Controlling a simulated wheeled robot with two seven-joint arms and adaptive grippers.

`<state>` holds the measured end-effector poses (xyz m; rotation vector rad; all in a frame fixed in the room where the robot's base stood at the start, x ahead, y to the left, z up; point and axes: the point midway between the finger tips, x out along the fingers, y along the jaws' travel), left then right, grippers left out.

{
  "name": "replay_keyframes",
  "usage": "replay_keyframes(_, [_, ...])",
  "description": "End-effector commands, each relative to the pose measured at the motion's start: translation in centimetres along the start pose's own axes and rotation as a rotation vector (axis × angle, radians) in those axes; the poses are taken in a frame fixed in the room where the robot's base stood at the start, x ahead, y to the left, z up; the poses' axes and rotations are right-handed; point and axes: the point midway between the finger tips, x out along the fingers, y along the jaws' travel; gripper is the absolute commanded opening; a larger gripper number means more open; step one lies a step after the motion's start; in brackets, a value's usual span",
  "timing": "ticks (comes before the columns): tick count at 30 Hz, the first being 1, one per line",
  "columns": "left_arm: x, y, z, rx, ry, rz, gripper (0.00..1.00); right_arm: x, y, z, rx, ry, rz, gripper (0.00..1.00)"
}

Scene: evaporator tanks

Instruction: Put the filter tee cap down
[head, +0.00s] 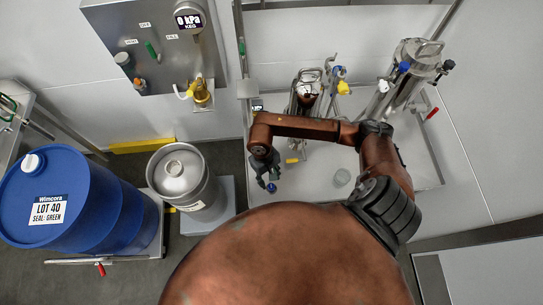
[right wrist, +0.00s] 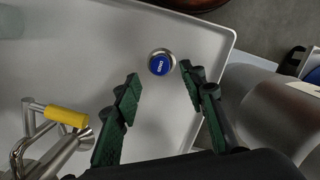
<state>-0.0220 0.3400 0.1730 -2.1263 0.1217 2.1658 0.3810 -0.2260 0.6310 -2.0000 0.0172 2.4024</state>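The filter tee cap (right wrist: 161,63), a small round metal piece with a blue labelled top, shows in the right wrist view on the pale tray, near its edge. It also shows as a small blue spot in the head view (head: 271,188), just below my right gripper (head: 267,176). In the right wrist view my right gripper (right wrist: 159,74) has its two green fingers spread apart. The cap lies just beyond and between the fingertips, with clear gaps on both sides. My left gripper is not in view.
The pale tray (right wrist: 70,70) has a raised rim. Metal piping with a yellow sleeve (right wrist: 66,117) stands left of the fingers. A steel keg (head: 186,184) and a blue drum (head: 75,205) stand left of the tray.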

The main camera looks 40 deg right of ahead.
Motion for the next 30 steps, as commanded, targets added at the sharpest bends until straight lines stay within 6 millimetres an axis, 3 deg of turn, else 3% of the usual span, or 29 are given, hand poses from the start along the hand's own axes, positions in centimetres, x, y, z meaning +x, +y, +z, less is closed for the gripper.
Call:
replay_keyframes(1, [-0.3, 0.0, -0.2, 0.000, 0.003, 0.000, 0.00, -1.5, 0.1, -0.1, -0.003, 0.006, 0.002, 0.38])
replay_keyframes(6, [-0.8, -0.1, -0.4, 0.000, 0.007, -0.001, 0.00, -4.6, 0.0, -0.1, -0.002, 0.005, 0.001, 0.38])
replay_keyframes(12, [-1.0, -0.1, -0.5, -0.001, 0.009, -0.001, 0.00, -6.7, 0.0, 0.0, -0.002, 0.001, 0.000, 0.38])
replay_keyframes(30, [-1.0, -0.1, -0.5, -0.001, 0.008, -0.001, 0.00, -7.0, 0.0, 0.0, 0.000, -0.001, 0.000, 0.38])
